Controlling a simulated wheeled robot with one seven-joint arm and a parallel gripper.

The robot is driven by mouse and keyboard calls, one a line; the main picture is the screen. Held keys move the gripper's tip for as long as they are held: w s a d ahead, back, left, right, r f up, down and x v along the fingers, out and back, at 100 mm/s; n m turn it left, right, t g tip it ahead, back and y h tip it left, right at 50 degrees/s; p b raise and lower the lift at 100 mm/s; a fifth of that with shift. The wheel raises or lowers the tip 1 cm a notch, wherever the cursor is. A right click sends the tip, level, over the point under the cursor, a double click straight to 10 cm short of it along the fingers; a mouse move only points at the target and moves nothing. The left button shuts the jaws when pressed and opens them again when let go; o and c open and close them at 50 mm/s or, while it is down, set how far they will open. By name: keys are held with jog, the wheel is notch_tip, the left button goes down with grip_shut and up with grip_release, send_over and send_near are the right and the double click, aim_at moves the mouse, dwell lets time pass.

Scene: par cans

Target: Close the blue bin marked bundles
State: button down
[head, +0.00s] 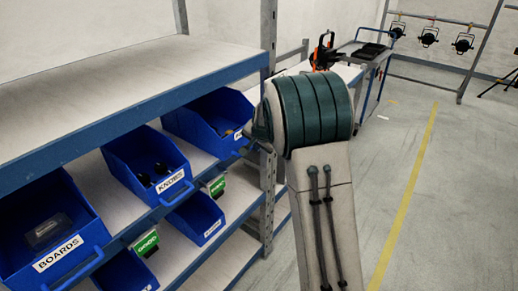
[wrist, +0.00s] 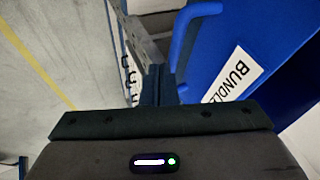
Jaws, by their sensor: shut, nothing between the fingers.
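The blue bin marked bundles fills the upper right of the wrist view (wrist: 222,38), with its white label, cut off at the edge, reading "BUNDL". Its blue handle (wrist: 183,45) stands out from the front. My gripper (wrist: 160,78) is shut and empty, its dark fingers close beside the handle; I cannot tell whether they touch it. In the head view, a blue bin at the right end of the upper bin row (head: 200,118) is probably the same one.
To its left on the blue-edged shelf rack (head: 110,130) are the knobs bin (head: 140,160) and the boards bin (head: 35,235). More blue bins with green tags sit below. A rack post (head: 267,190) stands near my arm. Open floor (head: 400,190) lies to the right.

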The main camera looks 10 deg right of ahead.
jog(key=shift+w+a, duration=0.7)
jog(key=shift+w, duration=0.1)
jog(key=shift+a+r, duration=0.1)
jog(key=s+d+r+b, duration=0.3)
jog(key=s+r, duration=0.6)
jog(key=s+a+f+n+g, duration=0.1)
jog(key=s+n, duration=0.3)
jog(key=s, duration=1.2)
jog(key=s+a+f+n+g, duration=0.2)
jog(key=s+f+n, duration=0.1)
jog(key=s, duration=1.3)
jog(key=shift+s+f+n+g, duration=0.25)
jog(key=shift+s+n+g, duration=0.15)
jog(key=shift+n, duration=0.5)
